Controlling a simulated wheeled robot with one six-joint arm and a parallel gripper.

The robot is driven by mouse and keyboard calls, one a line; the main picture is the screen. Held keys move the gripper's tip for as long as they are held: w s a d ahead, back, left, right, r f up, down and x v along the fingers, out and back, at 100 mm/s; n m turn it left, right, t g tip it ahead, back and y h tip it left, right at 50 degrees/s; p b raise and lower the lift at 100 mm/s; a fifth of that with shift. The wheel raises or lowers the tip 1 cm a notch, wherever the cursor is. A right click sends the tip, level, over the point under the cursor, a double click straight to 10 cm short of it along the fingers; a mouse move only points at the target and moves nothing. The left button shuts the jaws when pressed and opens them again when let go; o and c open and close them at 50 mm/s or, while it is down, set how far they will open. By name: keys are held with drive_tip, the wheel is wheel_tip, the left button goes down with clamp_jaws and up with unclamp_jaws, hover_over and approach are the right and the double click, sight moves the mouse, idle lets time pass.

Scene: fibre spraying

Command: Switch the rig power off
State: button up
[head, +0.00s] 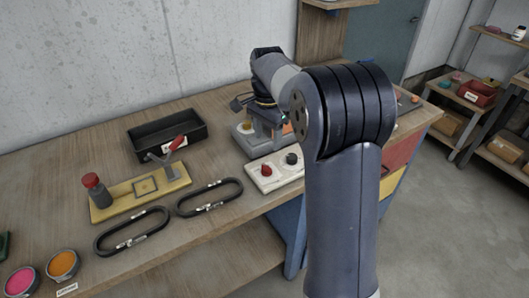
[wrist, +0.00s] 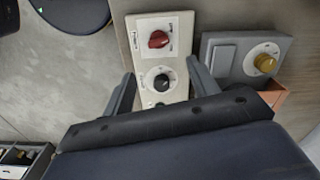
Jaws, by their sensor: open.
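A pale switch panel (head: 262,184) lies on the workbench, with a red knob (head: 266,170) and a black knob (head: 291,158). In the wrist view the panel (wrist: 136,42) shows the red knob (wrist: 158,39) at its far end and the black knob (wrist: 161,82) nearer. A further dark part at the near end is partly hidden by my gripper. The labels are too small to read. My gripper (wrist: 160,70) is open and empty above the panel, its fingers on either side in the picture. In the head view my arm hides part of the bench.
A grey box (wrist: 221,76) with a yellow knob (wrist: 265,62) stands right beside the panel. On the bench are a black tray (head: 143,143), a yellow fixture (head: 120,205) with red handles, two black oval rings (head: 131,232) and pink (head: 22,281) and orange (head: 62,264) pots.

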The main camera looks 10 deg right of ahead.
sight(267, 166)
wheel_tip(267, 166, down, 10)
drive_tip(key=shift+s+f, duration=0.1)
drive_tip(key=shift+f, duration=0.15)
drive_tip(key=shift+c, duration=0.6)
drive_tip(key=c, duration=0.9)
drive_tip(key=shift+o, duration=0.2)
drive_tip(key=shift+n+p, duration=0.4)
drive_tip(key=shift+n, duration=1.9)
drive_tip(key=o, duration=1)
